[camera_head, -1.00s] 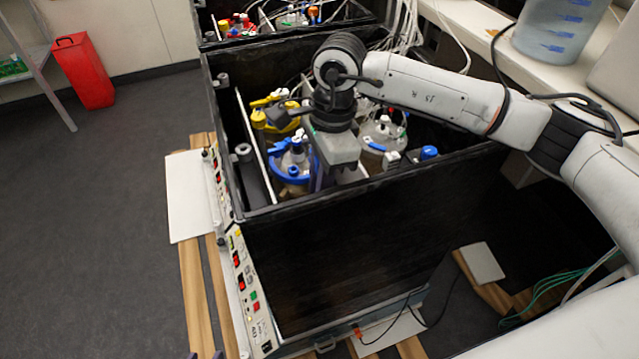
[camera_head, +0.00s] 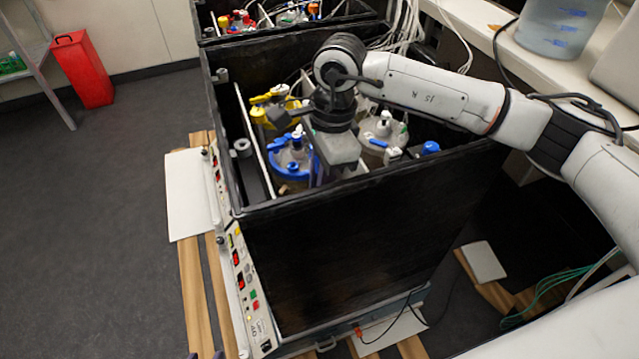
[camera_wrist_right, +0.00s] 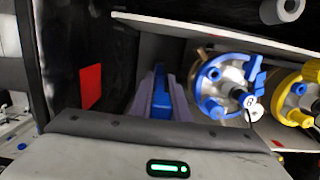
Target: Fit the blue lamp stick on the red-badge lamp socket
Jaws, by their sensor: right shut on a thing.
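The blue lamp stick (camera_wrist_right: 161,100) is between the two grey-purple fingers of my right gripper (camera_wrist_right: 160,88), seen in the right wrist view. In the head view my right gripper (camera_head: 317,178) points down inside the black box, just right of the blue-lidded vessel, with its fingertips mostly hidden. A red square badge (camera_wrist_right: 91,86) shows on the dark box wall, left of the fingers in the wrist view. I cannot make out the socket itself. Of my left gripper (camera_head: 205,355) only two fingertips, apart, show at the bottom edge of the head view.
The black box (camera_head: 340,215) has high walls around the gripper. A blue-lidded vessel (camera_head: 292,160), a yellow-lidded vessel (camera_wrist_right: 290,97) and a clear one (camera_head: 382,135) crowd its inside. Open dark floor lies at the left, with a red bin (camera_head: 83,70).

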